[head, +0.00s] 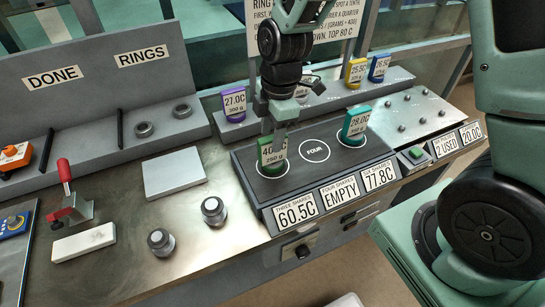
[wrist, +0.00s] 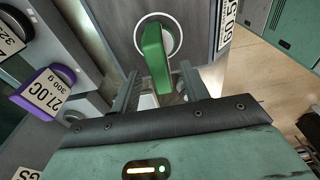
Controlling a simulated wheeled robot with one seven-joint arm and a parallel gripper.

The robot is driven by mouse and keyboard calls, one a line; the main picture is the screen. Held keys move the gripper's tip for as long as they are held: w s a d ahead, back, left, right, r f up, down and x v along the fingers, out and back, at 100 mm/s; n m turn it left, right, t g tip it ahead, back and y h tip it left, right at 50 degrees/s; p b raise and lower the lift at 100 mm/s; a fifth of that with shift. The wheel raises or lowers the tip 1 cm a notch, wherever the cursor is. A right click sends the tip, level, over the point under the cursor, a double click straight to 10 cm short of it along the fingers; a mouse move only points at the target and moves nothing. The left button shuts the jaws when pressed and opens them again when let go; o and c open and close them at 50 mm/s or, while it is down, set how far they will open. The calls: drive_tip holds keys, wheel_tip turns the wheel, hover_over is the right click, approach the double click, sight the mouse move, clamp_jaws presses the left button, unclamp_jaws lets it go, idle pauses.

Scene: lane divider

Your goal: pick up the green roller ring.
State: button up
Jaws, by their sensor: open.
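The green roller ring (head: 268,158) stands upright on the left circled spot of the dark block, its label starting with "40" partly hidden. My gripper (head: 280,125) is right above it, pointing down and covering part of its top. In the wrist view, the green ring (wrist: 155,55) lies between and just beyond my two open fingers (wrist: 160,83). I cannot tell whether either finger touches it. The gripper holds nothing.
A teal ring (head: 355,122) stands on the block's right spot; the middle spot marked FOUR is empty. A purple ring (head: 233,104) and yellow and blue rings stand on the ledge behind. Metal weights (head: 213,210), a red-handled clamp (head: 70,198) and a pale plate (head: 174,174) lie left.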

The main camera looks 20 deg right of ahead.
drive_tip(key=shift+f+p, duration=0.75)
drive_tip(key=shift+f, duration=2.15)
clamp_jaws()
